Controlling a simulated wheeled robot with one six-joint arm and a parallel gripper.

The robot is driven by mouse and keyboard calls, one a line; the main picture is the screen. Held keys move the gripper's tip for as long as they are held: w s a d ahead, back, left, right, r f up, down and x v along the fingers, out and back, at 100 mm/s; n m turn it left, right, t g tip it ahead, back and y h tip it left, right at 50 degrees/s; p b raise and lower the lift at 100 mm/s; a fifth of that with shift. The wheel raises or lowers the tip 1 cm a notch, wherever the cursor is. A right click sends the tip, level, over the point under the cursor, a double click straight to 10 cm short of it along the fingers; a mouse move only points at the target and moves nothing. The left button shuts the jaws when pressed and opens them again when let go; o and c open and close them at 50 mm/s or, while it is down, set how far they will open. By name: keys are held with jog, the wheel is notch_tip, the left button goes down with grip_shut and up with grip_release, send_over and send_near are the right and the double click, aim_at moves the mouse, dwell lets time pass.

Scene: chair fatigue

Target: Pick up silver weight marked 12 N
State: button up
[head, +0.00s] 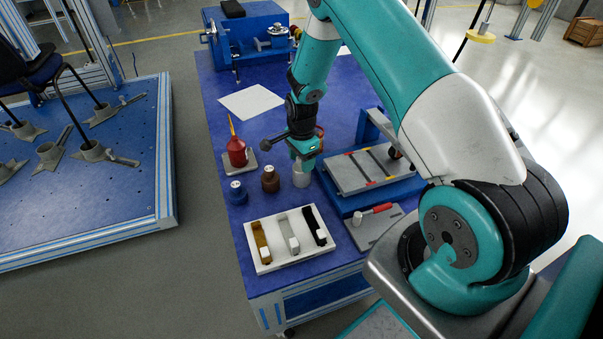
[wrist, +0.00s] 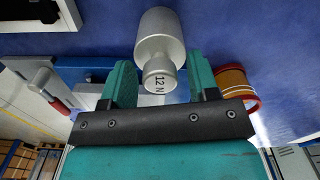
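The silver weight (head: 301,177) stands on the blue table, to the right of the brown weight (head: 270,180) and the blue weight (head: 236,193). In the wrist view the silver weight (wrist: 160,42) shows a wide body and a narrower knob marked "12 N". My gripper (head: 304,163) is right at the silver weight in the head view. In the wrist view my gripper (wrist: 160,72) has its two teal fingers apart, one on each side of the knob. A small gap shows between the knob and each finger. In the head view my gripper hides the weight's top.
A red oil can (head: 237,153) stands left of my gripper. A grey plate on a blue fixture (head: 350,177) is close on the right. A white tray (head: 262,267) with three strips lies in front. An orange-and-red round object (wrist: 237,87) is just beside the right finger.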

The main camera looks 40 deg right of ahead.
grip_shut()
jog(key=shift+w+r, duration=0.1)
